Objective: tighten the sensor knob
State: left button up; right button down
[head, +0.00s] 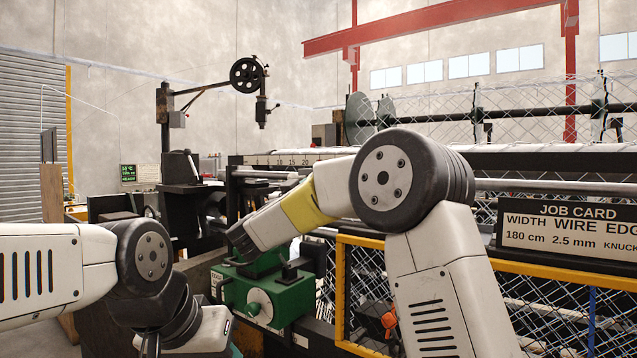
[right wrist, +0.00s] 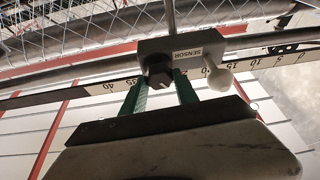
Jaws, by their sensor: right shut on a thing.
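In the right wrist view, the grey sensor block (right wrist: 190,48) with its SENSOR label sits on a numbered rail scale. The dark sensor knob (right wrist: 158,70) is on its near face, between the green fingertips of my right gripper (right wrist: 161,78). The gripper is shut on the knob. A white ball-ended handle (right wrist: 220,79) sticks out at the block's right. In the head view, my right forearm reaches left across the machine, and I cannot make out the knob or the right fingers. My left arm bends down at the lower left, with its gripper out of view.
A green machine box (head: 268,296) with a grey dial stands below my right forearm. A yellow-framed mesh guard (head: 395,246) and a job card sign (head: 563,228) are at the right. The scale rail (right wrist: 100,89) runs across behind the fingers.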

jog(key=shift+f, duration=0.15)
jog(key=c, duration=0.9)
grip_release()
jog(key=shift+c, duration=0.2)
jog(key=v, duration=0.7)
jog(key=shift+s+a, duration=0.25)
jog(key=shift+f, duration=0.1)
